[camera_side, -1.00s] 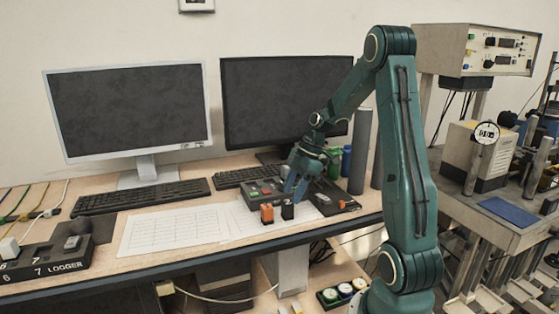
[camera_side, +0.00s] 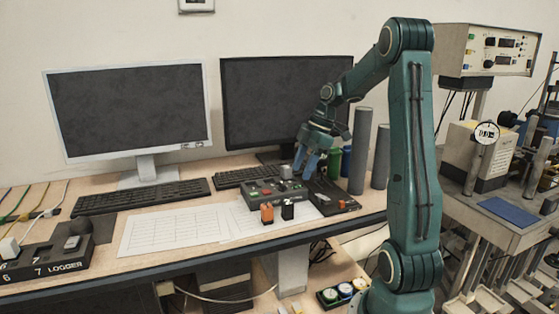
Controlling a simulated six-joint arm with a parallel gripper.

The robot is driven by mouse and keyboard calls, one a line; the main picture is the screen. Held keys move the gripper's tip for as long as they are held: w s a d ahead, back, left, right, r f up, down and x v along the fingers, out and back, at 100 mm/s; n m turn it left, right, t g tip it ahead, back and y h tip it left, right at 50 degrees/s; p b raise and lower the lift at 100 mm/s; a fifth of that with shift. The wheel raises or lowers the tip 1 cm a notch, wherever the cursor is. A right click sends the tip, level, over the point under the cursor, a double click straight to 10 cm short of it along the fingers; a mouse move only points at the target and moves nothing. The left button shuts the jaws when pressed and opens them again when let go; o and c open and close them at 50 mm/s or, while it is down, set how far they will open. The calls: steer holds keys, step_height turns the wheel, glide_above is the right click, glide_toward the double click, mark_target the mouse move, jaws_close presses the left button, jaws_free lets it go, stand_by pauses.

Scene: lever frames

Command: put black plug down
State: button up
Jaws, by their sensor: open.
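The black plug (camera_side: 288,210) stands upright on the desk at the front edge of the paper sheets, just right of an orange plug (camera_side: 267,213). A small gap shows between the two plugs. My gripper (camera_side: 306,164) is open, above and behind the black plug, apart from it. Its blue fingers point down near the right end of the grey control box (camera_side: 262,192). Nothing shows between the fingers, though they are small in this view.
White paper sheets (camera_side: 170,230) lie left of the plugs. A black box (camera_side: 333,198) and a green bottle (camera_side: 334,163) stand to the right. Grey cylinders (camera_side: 360,150) rise behind. A logger box (camera_side: 45,262) sits at the far left. The desk's front edge is close to the plugs.

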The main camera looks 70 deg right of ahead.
steer(key=shift+a, duration=0.1)
steer(key=a+r+m+h, duration=0.1)
steer(key=a+r+m, duration=0.15)
steer(key=a, duration=0.65)
steer(key=a+r+m+h, duration=0.15)
steer(key=a+r, duration=0.25)
steer(key=a, duration=0.4)
steer(key=s+a+m+t, duration=0.2)
steer(key=s+a+m, duration=0.3)
steer(key=s+a, duration=0.4)
steer(key=shift+s+a+f+h, duration=0.15)
steer(key=shift+s+a+h, duration=0.15)
steer(key=shift+s, duration=0.5)
